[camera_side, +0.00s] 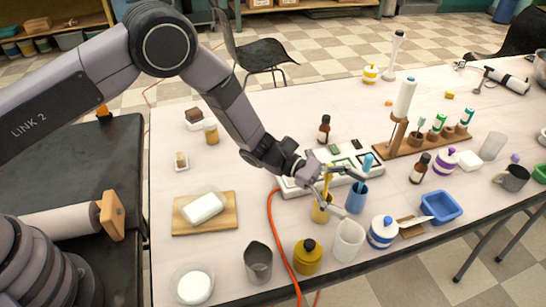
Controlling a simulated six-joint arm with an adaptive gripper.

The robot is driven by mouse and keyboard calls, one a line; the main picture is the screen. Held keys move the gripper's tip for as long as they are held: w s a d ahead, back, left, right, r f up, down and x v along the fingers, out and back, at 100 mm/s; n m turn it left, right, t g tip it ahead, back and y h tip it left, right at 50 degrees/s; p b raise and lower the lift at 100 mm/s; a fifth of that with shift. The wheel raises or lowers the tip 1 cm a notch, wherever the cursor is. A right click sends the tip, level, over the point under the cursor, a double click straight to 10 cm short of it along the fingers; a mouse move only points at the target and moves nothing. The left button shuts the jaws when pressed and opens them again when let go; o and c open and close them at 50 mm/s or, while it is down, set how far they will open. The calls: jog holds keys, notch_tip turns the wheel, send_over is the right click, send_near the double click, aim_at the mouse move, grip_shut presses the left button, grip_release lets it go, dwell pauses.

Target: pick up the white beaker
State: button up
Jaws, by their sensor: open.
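A white beaker (348,241) stands upright near the front edge of the table, with its open mouth up. My gripper (336,192) is open above and behind it, close to a yellow cup (321,212) and a blue cup (357,197) that holds a blue brush. The fingers overlap the yellow cup in the picture. I cannot tell whether they touch it. Nothing shows held between the fingers.
A blue-striped white jar (382,232) stands right of the beaker, and a mustard jar (308,257) and grey cup (258,262) stand left. A white board (300,183) lies behind. An orange cable (272,222) runs to the front edge.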

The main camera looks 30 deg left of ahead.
aim_at(362, 240)
jog(key=f, duration=0.3)
jog(key=f+n, duration=0.1)
jog(key=f, duration=0.3)
jog(key=d+f+n+t, duration=0.1)
jog(key=f, duration=0.3)
jog(key=shift+d+f, duration=0.15)
jog(key=shift+d, duration=0.4)
jog(key=shift+d+f, duration=0.15)
jog(key=shift+d, duration=0.9)
jog(key=c, duration=0.9)
